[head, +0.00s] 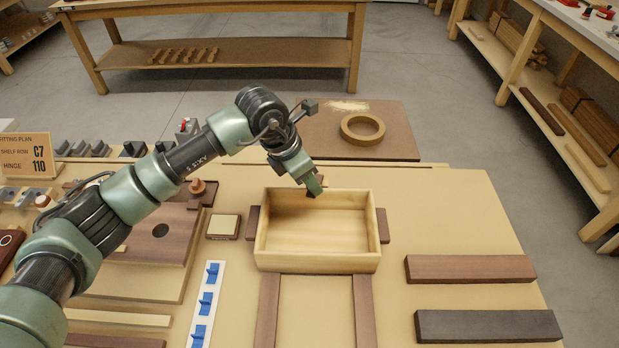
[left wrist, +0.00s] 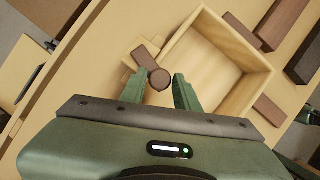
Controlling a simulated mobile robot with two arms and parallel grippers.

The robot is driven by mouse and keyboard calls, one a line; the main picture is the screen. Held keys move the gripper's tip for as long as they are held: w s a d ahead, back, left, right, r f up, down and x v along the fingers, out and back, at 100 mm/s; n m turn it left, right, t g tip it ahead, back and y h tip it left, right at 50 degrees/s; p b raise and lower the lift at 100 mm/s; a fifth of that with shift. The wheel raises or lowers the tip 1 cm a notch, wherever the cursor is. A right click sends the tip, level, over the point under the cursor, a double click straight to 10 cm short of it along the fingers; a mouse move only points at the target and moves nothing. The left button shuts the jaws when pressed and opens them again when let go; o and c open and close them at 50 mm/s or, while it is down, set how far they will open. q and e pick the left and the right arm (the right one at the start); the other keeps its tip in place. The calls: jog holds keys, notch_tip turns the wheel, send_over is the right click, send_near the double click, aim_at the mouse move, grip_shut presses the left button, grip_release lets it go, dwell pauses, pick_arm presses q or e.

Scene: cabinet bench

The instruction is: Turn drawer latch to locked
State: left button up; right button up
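The drawer is an open, empty light-wood box (head: 318,262) in the middle of the bench. It also shows in the left wrist view (left wrist: 262,62). The latch (left wrist: 146,56) is a short dark-brown bar with a round end, on a light-wood block (left wrist: 130,68) beside the box wall. My left gripper (head: 314,188) is above the far wall of the box. In the left wrist view the fingers of this gripper (left wrist: 159,82) are apart, with the latch's round end between their tips and gaps on both sides.
Two dark rails (head: 363,310) run forward from the box. Two loose bars, one brown (head: 470,268) and one dark grey (head: 487,326), lie at right. A tape ring (head: 362,128) lies on a brown board behind. A white strip with blue clips (head: 207,305) lies left of the rails.

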pick_arm(q)
grip_shut()
jog(key=n+b, duration=0.1)
jog(key=d+n+b, duration=0.1)
jog(key=b, duration=0.1)
jog(key=shift+s+f+t, duration=0.1)
jog(key=shift+f+t, duration=0.1)
jog(key=shift+t, duration=0.2)
jog(key=shift+d+n+b, duration=0.15)
jog(key=shift+n+b, duration=0.2)
jog(key=shift+n, duration=0.05)
jog(key=shift+d+r+n+y, duration=0.1)
jog(key=shift+r+n+y, duration=0.1)
jog(key=shift+n+y, duration=0.1)
jog(key=o, duration=0.6)
grip_release()
jog(key=shift+s, duration=0.1)
jog(key=shift+c, duration=0.2)
jog(key=shift+r, duration=0.1)
